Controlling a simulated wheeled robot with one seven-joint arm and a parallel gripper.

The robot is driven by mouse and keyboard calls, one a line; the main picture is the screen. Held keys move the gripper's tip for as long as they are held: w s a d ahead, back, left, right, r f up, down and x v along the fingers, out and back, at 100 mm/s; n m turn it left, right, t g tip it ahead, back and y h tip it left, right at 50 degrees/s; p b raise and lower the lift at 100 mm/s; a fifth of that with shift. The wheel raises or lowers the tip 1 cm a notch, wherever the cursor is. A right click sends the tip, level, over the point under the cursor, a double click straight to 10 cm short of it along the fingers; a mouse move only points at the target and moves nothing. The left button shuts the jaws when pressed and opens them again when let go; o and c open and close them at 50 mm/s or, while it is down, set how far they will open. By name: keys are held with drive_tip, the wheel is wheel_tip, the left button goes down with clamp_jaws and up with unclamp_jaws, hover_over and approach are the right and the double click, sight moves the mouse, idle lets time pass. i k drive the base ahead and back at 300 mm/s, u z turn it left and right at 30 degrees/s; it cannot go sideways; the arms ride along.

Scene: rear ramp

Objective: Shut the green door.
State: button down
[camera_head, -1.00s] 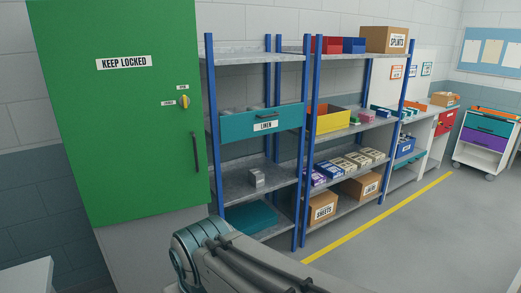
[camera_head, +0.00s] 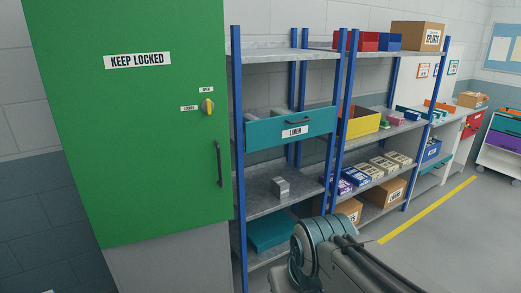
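The green door (camera_head: 120,150) fills the left of the head view, on a cabinet with a grey lower part. It bears a "KEEP LOCKED" label, a yellow knob (camera_head: 208,106) with small labels above and left of it, and a dark vertical handle (camera_head: 219,164) near its right edge. The door looks flush with the cabinet, but I cannot tell if it is fully closed. My arm shows at the bottom, right of the door; my gripper is not in view.
Right of the cabinet stand blue-posted metal shelves (camera_head: 280,195) with a teal "LINEN" drawer (camera_head: 290,130), boxes and bins. A cart (camera_head: 500,150) stands at the far right. Grey floor (camera_head: 440,250) with a yellow line is clear at the lower right.

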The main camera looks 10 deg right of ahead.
sight(126, 83)
drive_tip(key=u, duration=0.05)
drive_tip(key=i, duration=0.8)
drive_tip(key=u, duration=0.7)
drive_tip(key=i, duration=0.4)
drive_tip(key=u, duration=0.3)
